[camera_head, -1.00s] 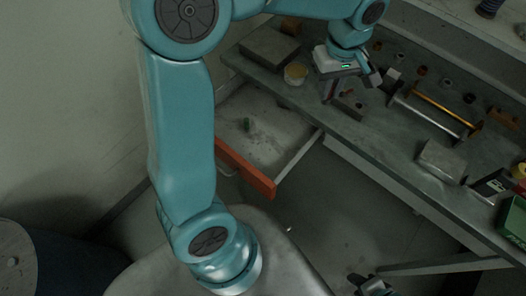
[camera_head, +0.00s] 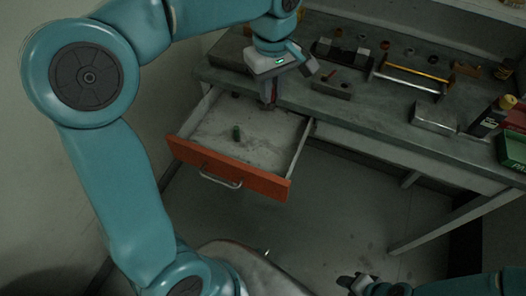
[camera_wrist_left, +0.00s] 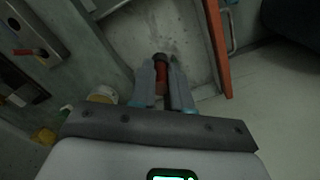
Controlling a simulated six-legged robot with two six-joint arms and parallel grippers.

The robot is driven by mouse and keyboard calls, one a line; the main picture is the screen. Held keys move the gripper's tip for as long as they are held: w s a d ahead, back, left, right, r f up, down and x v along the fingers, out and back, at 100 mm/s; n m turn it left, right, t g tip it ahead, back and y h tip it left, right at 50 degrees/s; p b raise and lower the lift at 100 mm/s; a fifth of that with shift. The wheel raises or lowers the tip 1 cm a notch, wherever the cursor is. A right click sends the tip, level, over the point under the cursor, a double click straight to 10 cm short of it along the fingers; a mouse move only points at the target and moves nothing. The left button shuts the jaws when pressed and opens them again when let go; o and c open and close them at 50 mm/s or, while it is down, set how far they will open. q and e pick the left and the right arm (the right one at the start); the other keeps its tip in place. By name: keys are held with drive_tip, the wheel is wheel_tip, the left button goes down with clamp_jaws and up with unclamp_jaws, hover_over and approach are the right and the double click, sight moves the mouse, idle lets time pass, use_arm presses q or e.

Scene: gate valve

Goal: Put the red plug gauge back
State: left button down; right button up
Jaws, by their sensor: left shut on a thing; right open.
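My left gripper (camera_head: 268,103) is over the inner right part of the open drawer (camera_head: 231,168). It is shut on the red plug gauge (camera_wrist_left: 161,70), which shows between the fingers in the left wrist view with a dark end pointing into the drawer. In the head view the gauge is mostly hidden by the fingers. My right gripper (camera_head: 354,283) is open and empty at the bottom of the head view, away from the bench.
The drawer has an orange front with a metal handle (camera_head: 221,180). On the bench (camera_head: 390,120) are a grey block (camera_head: 331,89) near my left gripper, a rack with a yellow bar (camera_head: 418,70), a metal block (camera_head: 435,117) and bottles. The drawer floor is mostly bare.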

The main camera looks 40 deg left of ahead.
use_arm(q)
drive_tip(key=f, duration=0.5)
drive_tip(key=f+b, duration=0.1)
drive_tip(key=f, duration=0.9)
drive_tip(key=shift+w+f, duration=0.15)
drive_tip(key=shift+w, duration=0.1)
wheel_tip(320, 180, down, 4)
drive_tip(key=shift+s+r+b, duration=0.15)
drive_tip(key=shift+b, duration=0.25)
drive_tip(key=shift+f, duration=0.25)
drive_tip(key=shift+f, duration=0.15)
drive_tip(key=c, duration=1.1)
unclamp_jaws()
